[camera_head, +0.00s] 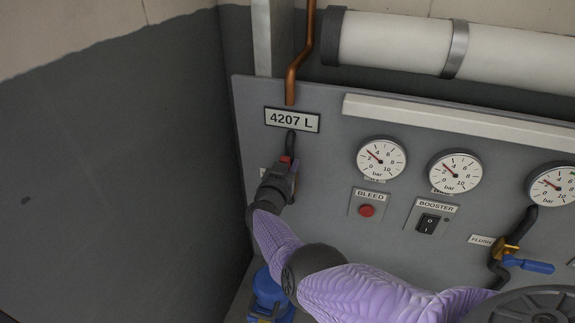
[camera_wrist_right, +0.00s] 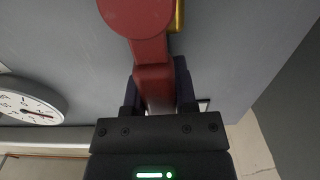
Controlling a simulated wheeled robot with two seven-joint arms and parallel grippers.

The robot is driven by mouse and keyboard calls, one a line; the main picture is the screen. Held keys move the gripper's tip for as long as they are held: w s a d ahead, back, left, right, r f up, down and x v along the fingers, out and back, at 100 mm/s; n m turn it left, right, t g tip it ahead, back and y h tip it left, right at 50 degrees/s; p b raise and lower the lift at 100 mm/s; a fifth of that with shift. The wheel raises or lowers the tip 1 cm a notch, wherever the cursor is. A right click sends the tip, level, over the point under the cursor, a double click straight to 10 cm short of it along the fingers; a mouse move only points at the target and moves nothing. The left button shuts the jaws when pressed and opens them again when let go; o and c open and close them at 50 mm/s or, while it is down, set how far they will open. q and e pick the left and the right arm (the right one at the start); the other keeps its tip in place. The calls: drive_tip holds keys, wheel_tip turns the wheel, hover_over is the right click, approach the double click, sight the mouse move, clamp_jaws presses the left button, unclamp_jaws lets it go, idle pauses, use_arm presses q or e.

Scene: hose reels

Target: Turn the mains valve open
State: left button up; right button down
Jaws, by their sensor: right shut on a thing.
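The mains valve's red lever (camera_head: 286,159) shows only as a small patch below the 4207 L plate. My right gripper (camera_head: 283,173) covers most of it. In the right wrist view the red lever (camera_wrist_right: 152,55) runs between the two dark fingers of the right gripper (camera_wrist_right: 156,85), which is shut on it. The lever's wide round end is at the top of that view, with a piece of brass valve body (camera_wrist_right: 179,16) beside it. The valve's label is mostly hidden behind my gripper. My left gripper is not in view.
Right of the valve, the grey panel carries pressure gauges (camera_head: 381,158), a red BLEED button (camera_head: 367,211), a BOOSTER switch (camera_head: 428,222) and a blue-handled FLUSH valve (camera_head: 528,264). A dark wall (camera_head: 120,160) stands close on the left. A blue object (camera_head: 268,290) is below my forearm.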

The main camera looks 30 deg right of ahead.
drive_tip(key=shift+c, duration=2)
unclamp_jaws()
drive_tip(key=p+v, duration=0.5)
drive_tip(key=v, duration=0.5)
